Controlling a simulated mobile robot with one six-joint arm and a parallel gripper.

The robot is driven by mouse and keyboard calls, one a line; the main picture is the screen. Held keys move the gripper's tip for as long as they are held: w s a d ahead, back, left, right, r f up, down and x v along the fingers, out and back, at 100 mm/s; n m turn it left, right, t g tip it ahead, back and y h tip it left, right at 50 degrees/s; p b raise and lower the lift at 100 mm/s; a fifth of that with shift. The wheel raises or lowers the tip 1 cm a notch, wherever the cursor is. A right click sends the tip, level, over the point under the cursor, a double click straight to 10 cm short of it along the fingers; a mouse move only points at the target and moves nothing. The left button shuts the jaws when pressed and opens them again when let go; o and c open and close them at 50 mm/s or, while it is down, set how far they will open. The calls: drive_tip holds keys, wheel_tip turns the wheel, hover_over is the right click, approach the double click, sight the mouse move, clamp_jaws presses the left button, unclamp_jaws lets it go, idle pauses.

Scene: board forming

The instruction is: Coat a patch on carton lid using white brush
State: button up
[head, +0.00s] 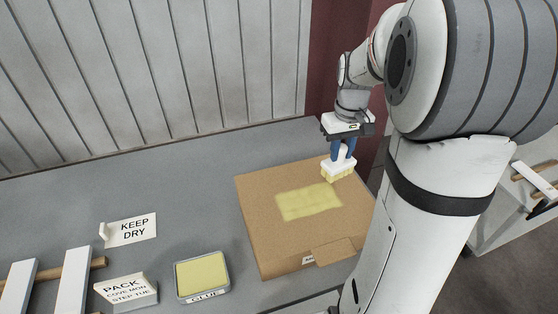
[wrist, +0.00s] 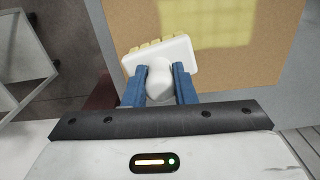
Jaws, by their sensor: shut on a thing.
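The patch also shows in the wrist view (wrist: 205,22). My gripper (head: 342,152) is shut on the white brush (head: 338,165), its blue fingers on either side of the handle (wrist: 160,80). The brush has yellowish bristles and is over the lid's far right corner, just beyond the patch. I cannot tell whether the bristles touch the lid.
A glue tray (head: 202,277) with yellow glue stands left of the lid. A "KEEP DRY" sign (head: 130,230), a "PACK" block (head: 126,290) and a rack with white slats (head: 70,282) are farther left. A ribbed wall (head: 150,75) rises behind the table.

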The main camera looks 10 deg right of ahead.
drive_tip(key=shift+r+p, duration=0.6)
drive_tip(key=shift+r, duration=0.6)
